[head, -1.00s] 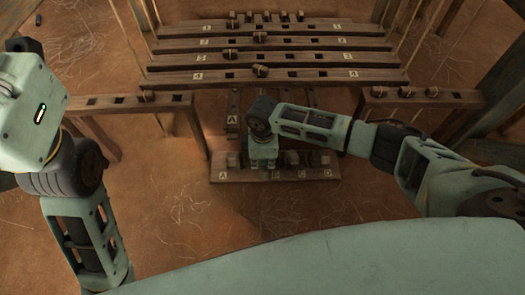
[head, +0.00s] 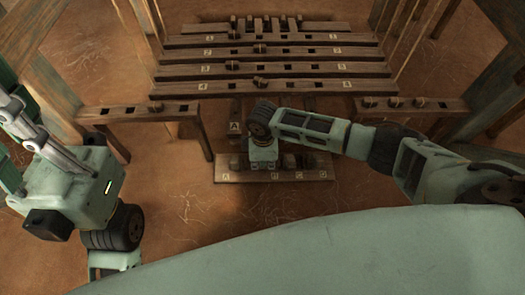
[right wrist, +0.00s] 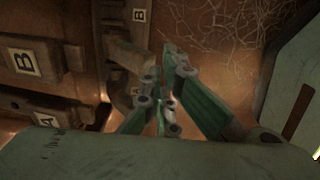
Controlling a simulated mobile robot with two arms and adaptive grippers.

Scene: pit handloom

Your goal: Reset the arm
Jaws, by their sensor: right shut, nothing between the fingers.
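My right arm reaches in from the right in the head view. Its wrist is over the low front block row, and my right gripper (head: 263,166) points down there, mostly hidden under the wrist. In the right wrist view the green fingers of my right gripper (right wrist: 163,78) are drawn together with nothing between them. My left arm is at the left edge of the head view, with its wrist block raised. Part of my left gripper (head: 28,125) shows as grey and green links, cut off by the frame edge, so its opening is unclear.
The front plank (head: 235,176) carries several blocks and letter labels. Behind it stand numbered loom bars (head: 290,70) with pegs. Side beams stand left (head: 135,113) and right (head: 425,107). Labelled B (right wrist: 22,62) and A wooden parts lie close left of the right fingers. Earthen floor is open at front left.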

